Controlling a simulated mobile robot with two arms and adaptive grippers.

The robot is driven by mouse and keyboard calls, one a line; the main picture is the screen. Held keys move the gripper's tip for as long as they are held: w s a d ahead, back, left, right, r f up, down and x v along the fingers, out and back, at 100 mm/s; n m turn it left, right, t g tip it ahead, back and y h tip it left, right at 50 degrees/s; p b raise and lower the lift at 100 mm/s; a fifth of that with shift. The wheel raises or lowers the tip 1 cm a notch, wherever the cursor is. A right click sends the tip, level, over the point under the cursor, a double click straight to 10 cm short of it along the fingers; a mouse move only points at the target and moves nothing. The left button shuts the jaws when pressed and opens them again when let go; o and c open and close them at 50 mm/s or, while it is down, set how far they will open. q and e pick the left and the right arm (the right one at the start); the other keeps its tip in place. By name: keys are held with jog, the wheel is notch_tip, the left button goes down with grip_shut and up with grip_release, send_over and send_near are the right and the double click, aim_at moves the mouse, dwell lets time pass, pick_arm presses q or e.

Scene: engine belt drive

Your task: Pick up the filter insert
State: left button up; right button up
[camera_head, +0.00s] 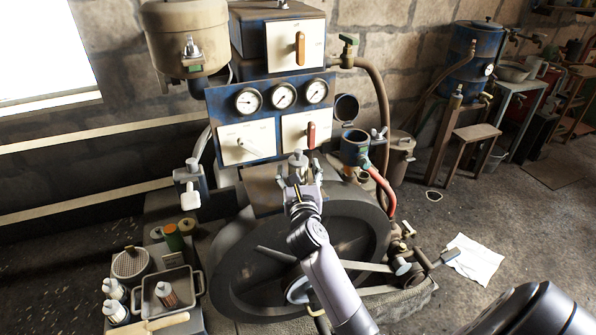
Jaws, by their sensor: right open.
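My right gripper (303,183) is open in front of the engine, above the big dark flywheel. A small grey capped fitting (298,159) shows just beyond its fingers; I cannot tell whether they touch it. No part is clearly held. A round piece with a mesh-like top (130,262) stands on the small table at the lower left, well away from the gripper. It may be the filter insert, but I cannot tell for sure. My left gripper is not in view.
The dark flywheel (240,272) lies under my right arm. A blue gauge panel (270,88) rises behind the gripper. A blue cup (355,147) and red hose (383,190) are to its right. A metal tray (178,275) and several bottles stand lower left.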

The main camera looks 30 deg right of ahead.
jog(key=shift+c, duration=0.6)
jog(key=c, duration=1.2)
